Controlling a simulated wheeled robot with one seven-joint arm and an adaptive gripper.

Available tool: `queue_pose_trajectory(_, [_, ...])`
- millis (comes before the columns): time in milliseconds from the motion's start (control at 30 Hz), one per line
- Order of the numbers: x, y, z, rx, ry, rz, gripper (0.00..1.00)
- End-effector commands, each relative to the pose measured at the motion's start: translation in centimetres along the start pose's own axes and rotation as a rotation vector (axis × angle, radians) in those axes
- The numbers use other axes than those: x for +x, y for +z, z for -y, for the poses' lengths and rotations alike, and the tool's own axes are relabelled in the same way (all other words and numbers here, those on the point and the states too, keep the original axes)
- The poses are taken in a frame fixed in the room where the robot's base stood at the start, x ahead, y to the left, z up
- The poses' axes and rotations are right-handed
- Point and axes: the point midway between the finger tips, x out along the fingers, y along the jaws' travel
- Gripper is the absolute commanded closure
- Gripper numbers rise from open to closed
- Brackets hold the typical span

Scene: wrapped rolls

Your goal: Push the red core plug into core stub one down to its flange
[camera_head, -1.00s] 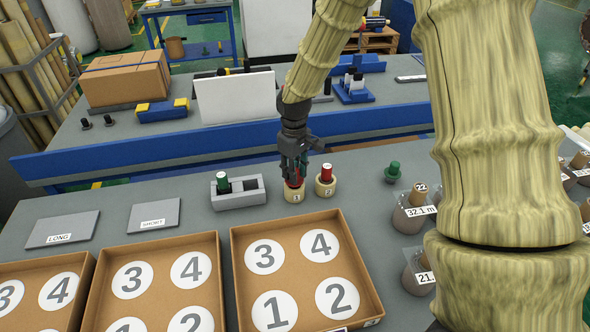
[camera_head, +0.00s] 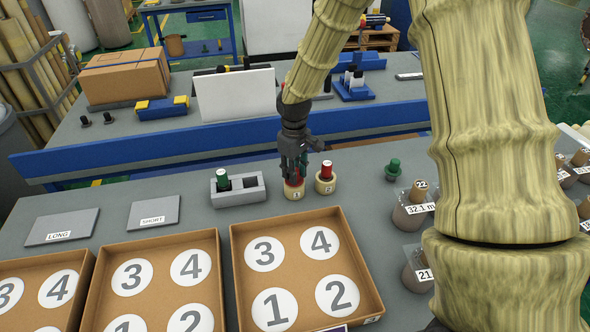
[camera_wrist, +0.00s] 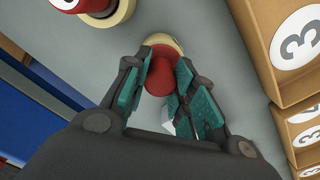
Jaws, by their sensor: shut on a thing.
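Core stub one (camera_head: 293,193) is a short tan ring with a "1" label, standing on the grey bench. My gripper (camera_head: 293,172) is directly above it, pointing down. In the wrist view its teal-padded fingers (camera_wrist: 168,88) are shut on the red core plug (camera_wrist: 160,72). The plug is at the stub's mouth, and the tan rim (camera_wrist: 166,41) shows behind it. My fingers hide much of the plug, so I cannot tell how deep it sits or whether its flange touches the rim.
Core stub two (camera_head: 325,187), close to the right, has another red plug (camera_head: 327,168) standing in it. A grey two-slot holder (camera_head: 254,195) with a green plug (camera_head: 222,179) is to the left. Another green plug (camera_head: 393,169) stands right. Numbered boxes (camera_head: 300,217) lie in front.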

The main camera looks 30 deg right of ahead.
Motion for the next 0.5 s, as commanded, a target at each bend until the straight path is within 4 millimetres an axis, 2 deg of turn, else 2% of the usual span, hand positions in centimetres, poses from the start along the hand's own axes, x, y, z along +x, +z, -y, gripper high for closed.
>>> queue_pose_trajectory(433, [0.52, 0.00, 0.00, 0.000, 0.000, 0.000, 0.94])
queue_pose_trajectory(467, [0.50, -0.01, 0.00, 0.000, 0.000, 0.000, 0.71])
queue_pose_trajectory(500, [0.49, -0.01, -0.01, 0.000, 0.000, 0.000, 0.64])
